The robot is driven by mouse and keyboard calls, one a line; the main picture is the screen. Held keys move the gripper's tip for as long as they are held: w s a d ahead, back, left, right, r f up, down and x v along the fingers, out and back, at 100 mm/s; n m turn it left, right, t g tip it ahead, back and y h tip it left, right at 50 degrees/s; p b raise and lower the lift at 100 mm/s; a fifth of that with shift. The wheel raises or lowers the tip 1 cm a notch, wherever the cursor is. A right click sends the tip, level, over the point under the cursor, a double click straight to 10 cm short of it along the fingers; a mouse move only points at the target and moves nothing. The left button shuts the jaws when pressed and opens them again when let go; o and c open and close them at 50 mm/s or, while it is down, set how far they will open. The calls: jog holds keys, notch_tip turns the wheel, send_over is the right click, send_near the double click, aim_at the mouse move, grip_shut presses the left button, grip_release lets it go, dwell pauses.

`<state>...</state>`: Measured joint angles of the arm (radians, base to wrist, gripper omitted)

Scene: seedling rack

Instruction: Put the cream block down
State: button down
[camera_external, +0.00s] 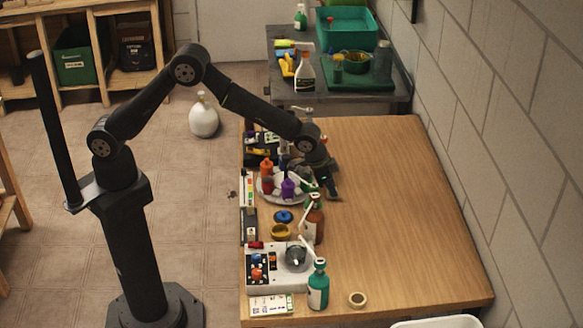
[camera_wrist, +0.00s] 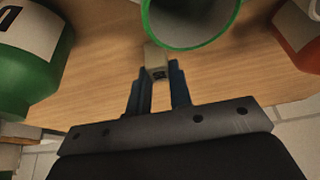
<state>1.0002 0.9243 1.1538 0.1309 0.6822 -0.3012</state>
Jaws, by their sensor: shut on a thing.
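The cream block (camera_wrist: 155,57) is small and pale, and it sits between the fingertips of my gripper (camera_wrist: 157,76) in the wrist view. My gripper is shut on it, and the block sticks out past the fingertips. I cannot tell whether the block touches the wooden table (camera_wrist: 100,55) or hangs above it. In the outside view my gripper (camera_external: 330,186) points down over the table, beside the crowded left side; the block is too small or hidden there.
In the wrist view a green-rimmed round container (camera_wrist: 190,45) is just beyond the block. A green bottle (camera_wrist: 35,60) is at left and an orange-red one (camera_wrist: 300,35) at right. Outside, a round tray (camera_external: 263,197) with bottles lies left of my gripper; the table's right side (camera_external: 410,200) is clear.

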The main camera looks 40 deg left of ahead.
notch_tip(320, 180, up, 10)
jog(key=w+a+r, duration=0.3)
jog(key=w+a, duration=0.3)
jog(key=w, duration=0.2)
jog(key=w+a+r, duration=0.2)
jog(key=w+a, duration=0.4)
jog(key=w, duration=0.2)
jog(key=w+a+f, duration=0.1)
jog(key=w+a, duration=0.3)
jog(key=a, duration=0.4)
jog(key=w+a+f, duration=0.1)
jog(key=w+a, duration=0.3)
jog(key=a, duration=0.4)
jog(key=s+a+f+n+y, duration=0.15)
jog(key=a+f, duration=0.25)
jog(key=a, duration=0.5)
jog(key=a+f+n, duration=0.2)
jog(key=a+f, duration=0.1)
jog(key=a, duration=0.6)
jog(key=s+a+f+n+y, duration=0.1)
jog(key=s+a+f+n, duration=0.1)
jog(key=s+a+f, duration=0.2)
jog(key=s+a+f+n+t, duration=0.1)
jog(key=s+a+f+n, duration=0.2)
jog(key=a, duration=0.7)
jog(key=shift+s+a+f+y, duration=0.3)
jog(key=shift+s+f, duration=0.25)
jog(key=shift+s, duration=0.7)
jog(key=shift+d+n, duration=0.1)
jog(key=shift+n, duration=0.15)
